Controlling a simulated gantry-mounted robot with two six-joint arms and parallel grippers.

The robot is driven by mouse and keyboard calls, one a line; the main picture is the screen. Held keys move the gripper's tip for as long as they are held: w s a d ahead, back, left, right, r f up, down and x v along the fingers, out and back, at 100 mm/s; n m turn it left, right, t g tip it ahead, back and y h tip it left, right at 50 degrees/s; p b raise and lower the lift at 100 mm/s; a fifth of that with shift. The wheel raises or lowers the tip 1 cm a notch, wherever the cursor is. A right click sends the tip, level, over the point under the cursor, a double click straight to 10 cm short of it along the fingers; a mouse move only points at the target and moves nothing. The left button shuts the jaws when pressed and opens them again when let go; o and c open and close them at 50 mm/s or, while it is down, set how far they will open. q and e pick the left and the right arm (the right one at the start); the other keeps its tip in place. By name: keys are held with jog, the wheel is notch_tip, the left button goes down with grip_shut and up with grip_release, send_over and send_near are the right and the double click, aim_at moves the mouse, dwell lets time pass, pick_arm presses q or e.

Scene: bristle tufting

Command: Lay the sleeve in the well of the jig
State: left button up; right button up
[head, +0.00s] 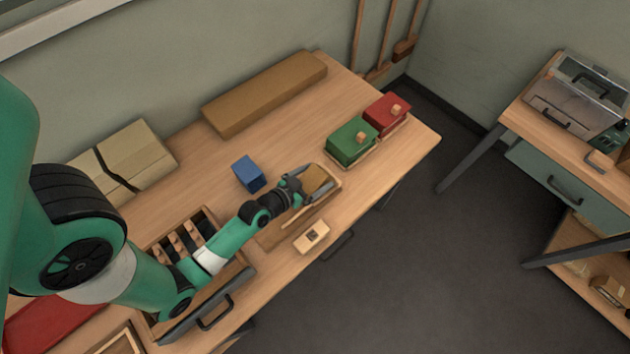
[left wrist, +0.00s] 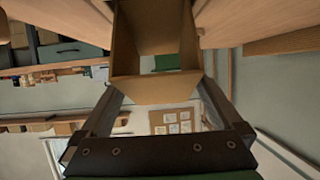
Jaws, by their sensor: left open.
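A brown cardboard-coloured sleeve (head: 317,179) lies inside a light wooden holder with raised edges, which looks like the jig (head: 333,190), near the table's front edge. My left gripper (head: 300,187) is at the sleeve's near left end. In the left wrist view the sleeve (left wrist: 155,88) shows as an open-ended box shape between the fingers of my left gripper (left wrist: 161,98), with wooden walls on both sides. The jaws are open around it; whether they touch it cannot be told. The sleeve's underside is hidden. My right gripper is not in view.
A small wooden block with a dark hole (head: 312,237) lies in front. A blue block (head: 248,173) stands behind the arm. Green (head: 350,141) and red (head: 386,114) boxes stand to the right.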

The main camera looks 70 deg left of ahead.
pick_arm(q)
jog(key=c, duration=1.3)
jog(key=shift+r+p, duration=0.35)
jog(key=shift+r, duration=0.3)
notch_tip(320, 180, up, 3)
jog(key=shift+s+d+p, duration=0.15)
jog(key=shift+p, duration=0.8)
jog(key=s+d+r+p, duration=0.1)
jog(key=d+r+p, duration=0.1)
jog(key=r, duration=0.1)
jog(key=s+d+r+p, duration=0.1)
jog(key=shift+s+r, duration=0.3)
jog(key=shift+r, duration=0.1)
jog(key=s+d+r+b, duration=0.3)
jog(key=s+d+r, duration=0.1)
jog(key=s+d, duration=0.2)
jog(key=shift+s+d, duration=0.25)
jog(key=shift+d, duration=0.35)
